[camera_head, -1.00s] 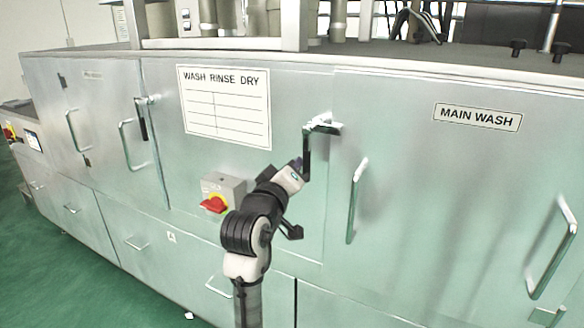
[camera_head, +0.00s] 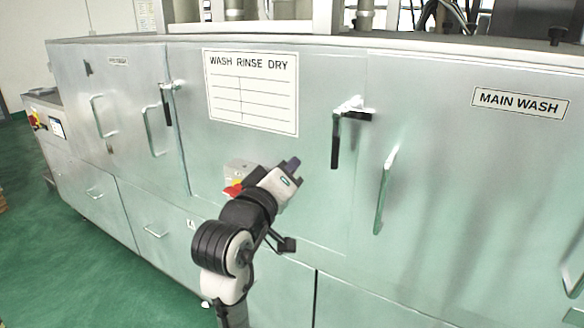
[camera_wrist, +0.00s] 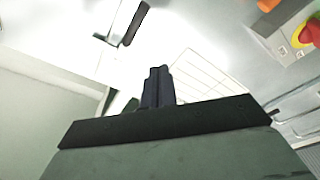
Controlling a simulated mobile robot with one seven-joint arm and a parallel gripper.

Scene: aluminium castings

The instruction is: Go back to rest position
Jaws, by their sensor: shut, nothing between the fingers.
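My gripper (camera_head: 291,164) is raised in front of the steel washing machine's front panel, below the WASH RINSE DRY sign (camera_head: 251,92). Its fingers are shut with nothing between them. They also show together in the wrist view (camera_wrist: 158,88). A black door latch handle (camera_head: 336,142) hangs down to the right of the gripper, clear of it. The latch also shows at the upper left of the wrist view (camera_wrist: 134,24).
A grey switch box (camera_head: 240,171) with a red and yellow knob is partly hidden behind my arm. Green floor (camera_head: 75,262) is free at lower left.

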